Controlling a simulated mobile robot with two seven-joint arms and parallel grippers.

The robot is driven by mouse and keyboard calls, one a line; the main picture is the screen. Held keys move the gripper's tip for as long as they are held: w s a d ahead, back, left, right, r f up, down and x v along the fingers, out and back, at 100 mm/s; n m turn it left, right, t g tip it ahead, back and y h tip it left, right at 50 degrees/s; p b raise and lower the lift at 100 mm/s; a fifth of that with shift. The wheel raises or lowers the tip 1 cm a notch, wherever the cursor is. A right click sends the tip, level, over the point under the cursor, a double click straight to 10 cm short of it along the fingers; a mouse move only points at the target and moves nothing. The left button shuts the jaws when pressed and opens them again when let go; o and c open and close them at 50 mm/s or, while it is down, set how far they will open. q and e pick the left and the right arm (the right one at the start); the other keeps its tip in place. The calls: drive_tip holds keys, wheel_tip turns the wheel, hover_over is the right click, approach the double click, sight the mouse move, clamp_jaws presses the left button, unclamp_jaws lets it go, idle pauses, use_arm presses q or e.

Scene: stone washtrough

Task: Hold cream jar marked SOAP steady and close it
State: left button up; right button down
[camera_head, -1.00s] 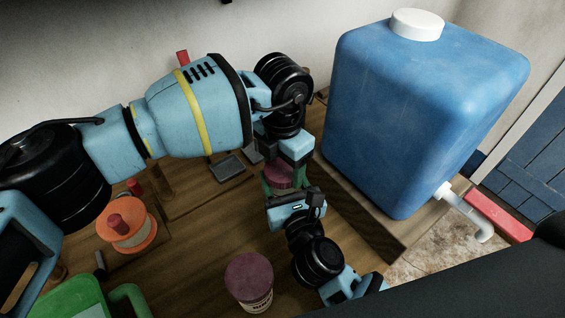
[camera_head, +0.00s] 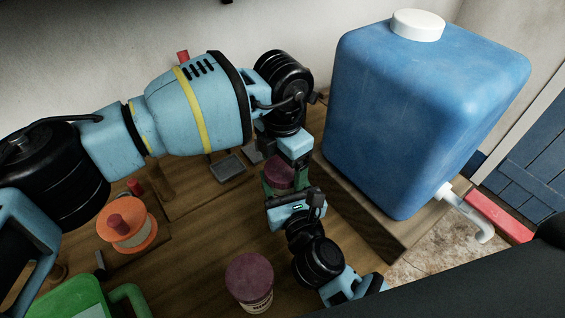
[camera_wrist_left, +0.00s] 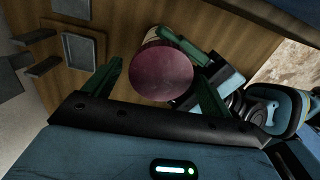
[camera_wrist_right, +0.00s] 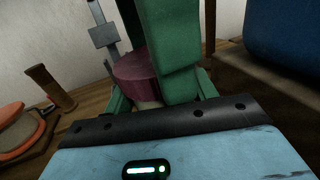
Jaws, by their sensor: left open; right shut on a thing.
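A jar with a maroon lid (camera_head: 279,173) stands on the wooden bench between my grippers. Its marking is hidden. The lid also shows in the left wrist view (camera_wrist_left: 160,77), with a bit of cream body (camera_wrist_left: 151,36) beyond it. My left gripper (camera_head: 284,164) is open above the jar, its green fingers apart on either side of the lid. My right gripper (camera_head: 288,191) is shut on the jar's body from the near side. In the right wrist view the lid (camera_wrist_right: 133,67) is partly behind the left gripper's green finger. Whether the lid is fully seated cannot be told.
Another cream jar with a maroon lid (camera_head: 249,275) stands at the front, its label unreadable. A blue water tank (camera_head: 415,120) stands close on the right. An orange spool (camera_head: 127,232) and a green jug (camera_head: 70,300) are at left. A grey tray (camera_head: 228,167) lies behind.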

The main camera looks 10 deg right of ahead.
use_arm(q)
wheel_tip(320, 180, up, 4)
drive_tip(key=shift+s+r, duration=0.1)
drive_tip(key=shift+c, duration=0.3)
drive_tip(key=n, duration=0.2)
drive_tip(key=r+n, duration=0.1)
drive_tip(key=shift+d+r+n, duration=0.1)
drive_tip(key=shift+r+n, duration=0.2)
drive_tip(key=shift+n, duration=0.1)
drive_tip(key=n, duration=0.1)
drive_tip(key=r+n, duration=0.1)
drive_tip(key=n, duration=0.2)
drive_tip(key=shift+r+n, duration=0.4)
drive_tip(key=shift+f, duration=0.1)
drive_tip(key=shift+f, duration=3.9)
drive_tip(key=shift+c, duration=0.5)
